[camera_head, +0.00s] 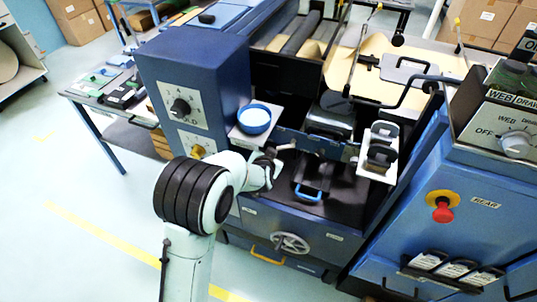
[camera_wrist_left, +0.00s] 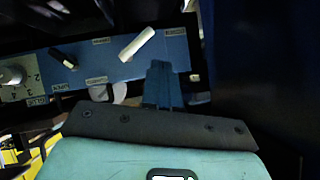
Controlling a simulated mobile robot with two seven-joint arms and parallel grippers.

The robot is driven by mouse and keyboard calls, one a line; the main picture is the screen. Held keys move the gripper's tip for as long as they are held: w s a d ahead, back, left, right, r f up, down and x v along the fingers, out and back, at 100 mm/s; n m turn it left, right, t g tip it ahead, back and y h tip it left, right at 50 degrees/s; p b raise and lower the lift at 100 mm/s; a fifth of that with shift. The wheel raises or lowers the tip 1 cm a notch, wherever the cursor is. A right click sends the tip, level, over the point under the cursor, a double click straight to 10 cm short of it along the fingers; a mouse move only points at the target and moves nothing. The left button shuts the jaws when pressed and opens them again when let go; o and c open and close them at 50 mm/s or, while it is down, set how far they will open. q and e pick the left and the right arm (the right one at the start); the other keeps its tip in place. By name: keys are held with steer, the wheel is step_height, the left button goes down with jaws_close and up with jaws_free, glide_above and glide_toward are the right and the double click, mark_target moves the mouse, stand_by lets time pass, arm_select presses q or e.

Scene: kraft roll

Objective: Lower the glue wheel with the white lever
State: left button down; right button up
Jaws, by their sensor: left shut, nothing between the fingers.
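The white lever (camera_head: 284,147) sticks out from the machine's front, just right of my left gripper (camera_head: 272,163). In the left wrist view the white lever (camera_wrist_left: 137,44) is a pale slanted bar on a blue labelled panel (camera_wrist_left: 95,62). I cannot make out the glue wheel for certain. My right gripper is in neither view.
A short dark-and-white lever (camera_wrist_left: 62,58) and a dial (camera_wrist_left: 12,74) sit left on the same panel. A blue-handled tray (camera_head: 310,190) and a handwheel (camera_head: 291,243) lie to the right and below.

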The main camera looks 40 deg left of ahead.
arm_select(q)
steer(key=v, duration=0.3)
steer(key=shift+s+p, duration=0.1)
steer(key=shift+p, duration=0.3)
